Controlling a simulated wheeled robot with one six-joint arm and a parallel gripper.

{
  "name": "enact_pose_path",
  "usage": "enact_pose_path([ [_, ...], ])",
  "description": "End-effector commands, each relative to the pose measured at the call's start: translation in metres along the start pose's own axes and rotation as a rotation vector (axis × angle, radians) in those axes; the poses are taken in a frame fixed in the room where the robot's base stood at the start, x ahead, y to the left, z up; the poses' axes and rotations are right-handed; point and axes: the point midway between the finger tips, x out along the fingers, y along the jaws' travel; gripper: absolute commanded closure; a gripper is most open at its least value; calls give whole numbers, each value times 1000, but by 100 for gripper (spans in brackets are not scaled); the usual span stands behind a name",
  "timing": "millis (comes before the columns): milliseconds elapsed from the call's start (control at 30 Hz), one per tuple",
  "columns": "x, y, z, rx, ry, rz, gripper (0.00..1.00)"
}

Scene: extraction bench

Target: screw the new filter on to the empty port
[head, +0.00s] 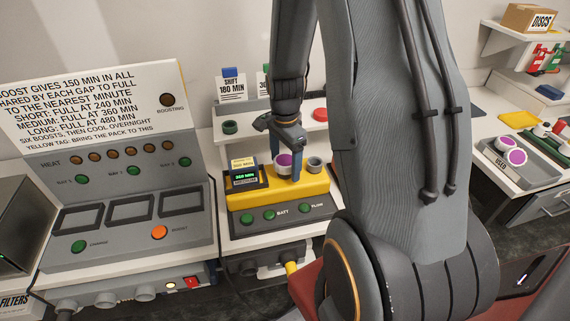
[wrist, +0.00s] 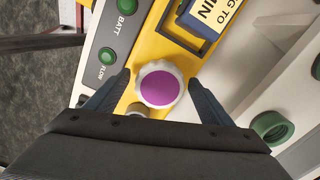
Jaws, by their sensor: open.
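A white filter with a purple top (head: 283,159) sits on the yellow unit (head: 245,200); it also shows in the wrist view (wrist: 160,85). My gripper (head: 286,168) is open around it, one finger on each side. In the wrist view the fingers (wrist: 160,80) stand apart from the filter's ribbed rim, with gaps showing. A grey round port (head: 315,163) with no filter on it is to the right on the same unit. In the wrist view its grey rim (wrist: 137,109) is mostly hidden behind my gripper. The filter's underside is hidden.
A tray marked USED (head: 530,172) at the right holds purple-topped filters (head: 516,157). A sloped panel (head: 120,190) stands to the left.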

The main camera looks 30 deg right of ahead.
Motion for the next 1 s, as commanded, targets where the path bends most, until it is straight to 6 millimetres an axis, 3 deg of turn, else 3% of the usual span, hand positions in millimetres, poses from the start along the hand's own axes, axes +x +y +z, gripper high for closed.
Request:
enact_pose_path([
  [1000, 0, 0, 0, -1283, -1, 1, 25],
])
